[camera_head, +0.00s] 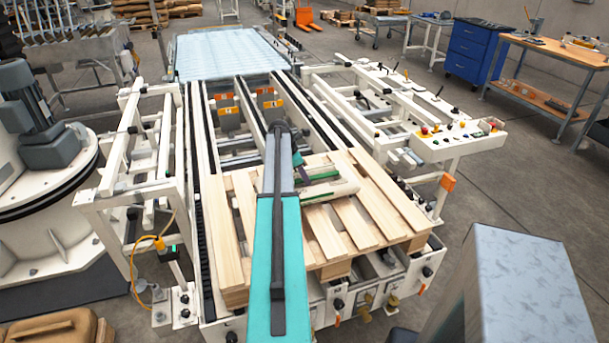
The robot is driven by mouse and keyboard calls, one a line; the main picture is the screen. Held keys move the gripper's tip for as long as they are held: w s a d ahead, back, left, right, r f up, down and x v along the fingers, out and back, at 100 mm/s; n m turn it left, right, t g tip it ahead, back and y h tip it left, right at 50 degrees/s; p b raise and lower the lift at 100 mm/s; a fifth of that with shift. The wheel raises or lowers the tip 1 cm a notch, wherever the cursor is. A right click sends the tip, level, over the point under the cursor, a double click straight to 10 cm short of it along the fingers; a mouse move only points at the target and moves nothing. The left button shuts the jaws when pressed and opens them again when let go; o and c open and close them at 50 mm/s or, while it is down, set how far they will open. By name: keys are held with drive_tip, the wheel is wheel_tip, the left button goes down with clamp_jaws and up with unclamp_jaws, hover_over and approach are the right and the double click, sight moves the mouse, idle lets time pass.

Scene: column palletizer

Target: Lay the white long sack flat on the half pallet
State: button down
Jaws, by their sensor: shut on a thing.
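The wooden half pallet (389,203) lies on the conveyor in the middle of the view, with gaps between its slats. The white long sack (336,190), with green bands, is over the pallet's far middle part, roughly level and lying crosswise. Its left end is hidden behind my turquoise arm. My gripper (299,170) is at the sack's left part, mostly hidden by the arm, and is shut on the sack. I cannot tell whether the sack touches the slats or hangs just above them.
White conveyor frames stand on both sides, with a button panel (480,127) at the right. A grey-blue box-like block (530,290) is at the lower right. Brown sacks (55,328) are at the lower left. The pallet's right and near slats are bare.

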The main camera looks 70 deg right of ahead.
drive_tip(key=shift+d+f+p, duration=0.1)
drive_tip(key=shift+f+p, duration=0.25)
drive_tip(key=shift+f, duration=0.6)
drive_tip(key=c, duration=1.6)
unclamp_jaws()
drive_tip(key=shift+f, duration=0.2)
drive_tip(key=shift+o, duration=0.2)
drive_tip(key=shift+a+r, duration=0.15)
drive_tip(key=shift+a, duration=0.05)
drive_tip(key=b+v, duration=0.3)
drive_tip(key=v, duration=0.9)
